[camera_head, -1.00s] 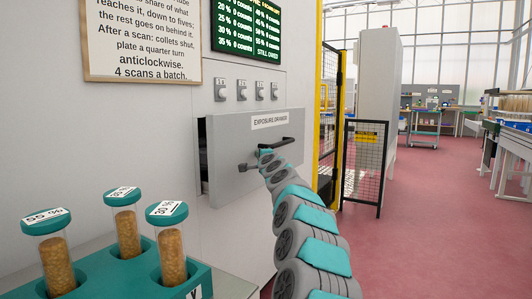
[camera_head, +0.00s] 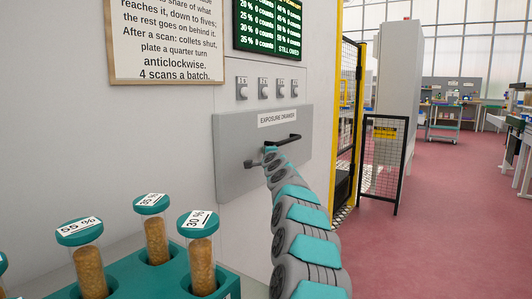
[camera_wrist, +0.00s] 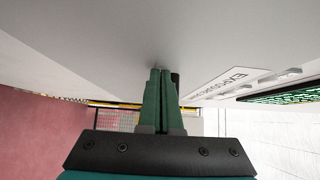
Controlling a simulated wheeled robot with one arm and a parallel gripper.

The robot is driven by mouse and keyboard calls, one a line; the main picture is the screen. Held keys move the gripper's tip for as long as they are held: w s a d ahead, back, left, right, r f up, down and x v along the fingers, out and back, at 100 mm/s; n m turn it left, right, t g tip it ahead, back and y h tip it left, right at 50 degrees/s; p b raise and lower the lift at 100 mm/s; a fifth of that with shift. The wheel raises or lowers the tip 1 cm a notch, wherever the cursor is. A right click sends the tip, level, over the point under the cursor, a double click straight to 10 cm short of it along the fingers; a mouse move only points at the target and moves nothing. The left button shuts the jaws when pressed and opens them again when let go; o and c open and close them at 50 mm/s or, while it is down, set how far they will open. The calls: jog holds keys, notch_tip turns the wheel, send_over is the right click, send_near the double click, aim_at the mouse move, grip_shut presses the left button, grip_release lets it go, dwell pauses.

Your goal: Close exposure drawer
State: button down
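The exposure drawer (camera_head: 238,165) is a grey panel labelled "EXPOSURE DRAWER" in the wall of the white cabinet. Its front looks flush with the cabinet, with no gap showing at its left side. A black bar handle (camera_head: 282,141) sticks out of the front. My gripper (camera_head: 258,161) is at the drawer front, below and left of the handle, mostly hidden by my arm in the head view. In the wrist view its green fingers (camera_wrist: 159,75) are together with nothing seen between them. The tips are at or very near the grey panel; exact contact is unclear.
A teal rack (camera_head: 135,275) with capped tubes of grain stands at the lower left. A row of small knobs (camera_head: 265,89) and a green screen (camera_head: 268,28) are above the drawer. A yellow-framed fence (camera_head: 345,120) stands at right. Red floor beyond is open.

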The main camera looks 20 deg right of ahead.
jog(key=s+d+b, duration=0.2)
jog(key=s+b, duration=0.2)
jog(key=s, duration=0.9)
jog(key=shift+b, duration=0.35)
